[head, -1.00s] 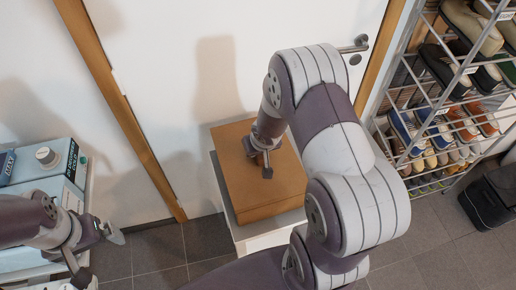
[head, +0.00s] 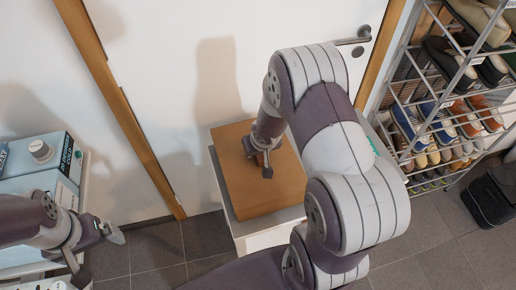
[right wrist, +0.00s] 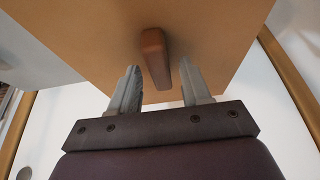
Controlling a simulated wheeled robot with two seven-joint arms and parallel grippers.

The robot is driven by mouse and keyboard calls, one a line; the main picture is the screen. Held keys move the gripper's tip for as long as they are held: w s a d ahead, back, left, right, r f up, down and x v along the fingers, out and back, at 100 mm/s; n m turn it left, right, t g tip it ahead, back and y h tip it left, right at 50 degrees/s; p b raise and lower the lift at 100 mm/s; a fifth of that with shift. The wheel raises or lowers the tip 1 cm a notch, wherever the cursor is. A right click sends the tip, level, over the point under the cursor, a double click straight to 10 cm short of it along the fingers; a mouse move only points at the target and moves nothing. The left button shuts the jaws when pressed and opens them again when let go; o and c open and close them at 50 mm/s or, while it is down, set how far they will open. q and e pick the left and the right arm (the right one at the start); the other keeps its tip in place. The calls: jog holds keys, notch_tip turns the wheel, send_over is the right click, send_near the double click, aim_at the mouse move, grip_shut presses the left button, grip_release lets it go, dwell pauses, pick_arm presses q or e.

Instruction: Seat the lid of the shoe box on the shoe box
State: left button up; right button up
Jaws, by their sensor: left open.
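The brown lid (head: 238,165) of the shoe box lies flat on top of a white stand in the middle of the head view. How much of the brown block is lid and how much is box, I cannot tell. In the right wrist view the lid's brown surface (right wrist: 90,35) fills the top, with a brown handle (right wrist: 156,55) standing out from it. My right gripper (right wrist: 160,90) is open, its fingers apart on either side of the handle's line. In the head view it (head: 259,160) is over the lid. My left gripper (head: 97,257) is open and empty at the lower left.
A white stand (head: 262,240) bears the box. A light-blue case with a knob (head: 40,150) is on the left. A metal shoe rack (head: 420,130) with several shoes and a black bag (head: 490,195) stand at right. A white door is behind; grey floor tiles lie in front.

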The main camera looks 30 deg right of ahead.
jog(key=d+p+v, duration=0.1)
jog(key=p+v, duration=0.4)
jog(key=v, duration=0.7)
jog(key=shift+a+r, duration=0.35)
jog(key=shift+a, duration=0.15)
jog(key=s+a+r+n+g, duration=0.1)
jog(key=s+a+r+g, duration=0.2)
jog(key=s, duration=0.6)
notch_tip(320, 180, up, 2)
jog(key=a, duration=0.3)
jog(key=shift+s+n+g+y, duration=0.15)
jog(key=shift+n+g+y, duration=0.25)
